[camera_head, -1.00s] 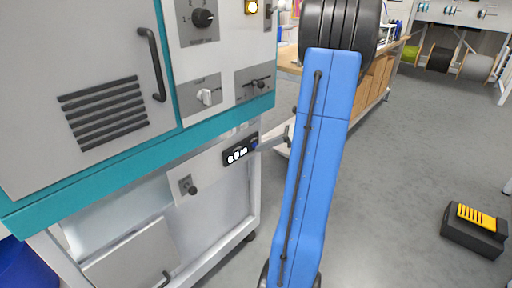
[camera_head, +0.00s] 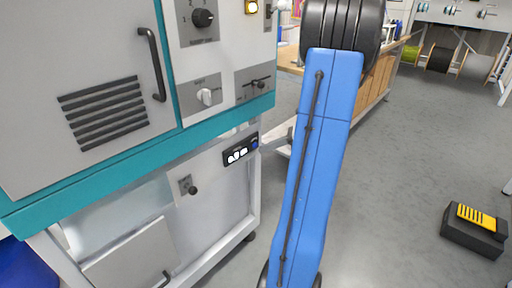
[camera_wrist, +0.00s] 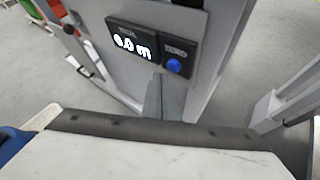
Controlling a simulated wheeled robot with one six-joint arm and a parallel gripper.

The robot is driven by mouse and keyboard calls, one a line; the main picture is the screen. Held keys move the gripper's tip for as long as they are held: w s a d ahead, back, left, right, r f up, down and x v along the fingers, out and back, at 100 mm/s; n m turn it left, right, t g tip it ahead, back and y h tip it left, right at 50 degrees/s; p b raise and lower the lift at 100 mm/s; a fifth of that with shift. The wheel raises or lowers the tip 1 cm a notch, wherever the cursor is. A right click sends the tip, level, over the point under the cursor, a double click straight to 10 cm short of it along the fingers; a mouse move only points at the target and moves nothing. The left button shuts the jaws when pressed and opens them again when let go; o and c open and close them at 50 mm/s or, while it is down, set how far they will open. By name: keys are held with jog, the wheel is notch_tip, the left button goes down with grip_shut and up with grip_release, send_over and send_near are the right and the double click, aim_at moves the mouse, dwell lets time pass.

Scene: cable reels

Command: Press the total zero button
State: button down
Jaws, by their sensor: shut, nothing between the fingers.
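The blue total zero button (camera_wrist: 174,66) sits on a dark counter panel, right of the display (camera_wrist: 131,43), which reads what looks like 0.0 m. In the head view the display (camera_head: 237,154) and the button (camera_head: 254,145) are on the grey cabinet's lower front. My gripper (camera_wrist: 160,80) is shut and empty. In the wrist view its tips are just below and left of the button, and I see no contact. In the head view the gripper (camera_head: 270,146) shows just right of the button, partly hidden behind my blue arm.
The cabinet has a rotary selector (camera_head: 203,18), a white knob (camera_head: 206,96) and a black knob (camera_head: 192,189). A workbench (camera_head: 290,66) stands behind. A black and yellow foot pedal (camera_head: 473,231) lies on the open floor at right.

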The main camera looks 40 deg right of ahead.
jog(key=shift+s, duration=0.1)
jog(key=s, duration=0.4)
jog(key=shift+s+d, duration=0.15)
jog(key=shift+s, duration=0.25)
dwell(0.9)
jog(key=a+r+n+g+h, duration=0.25)
jog(key=a+n+g, duration=0.35)
jog(key=a+n, duration=0.95)
jog(key=s+a+r+n+h, duration=0.2)
jog(key=s+a+n, duration=0.3)
jog(key=a+n, duration=0.2)
jog(key=s+a+r+n+t+h, duration=0.1)
jog(key=s+a+r+n+h, duration=0.2)
jog(key=s+a+n, duration=0.2)
jog(key=a+n, duration=0.2)
jog(key=a, duration=0.2)
jog(key=shift+s+a+n+t+h, duration=0.25)
jog(key=shift+s+n+t+h, duration=0.05)
jog(key=shift+s+n+h, duration=0.1)
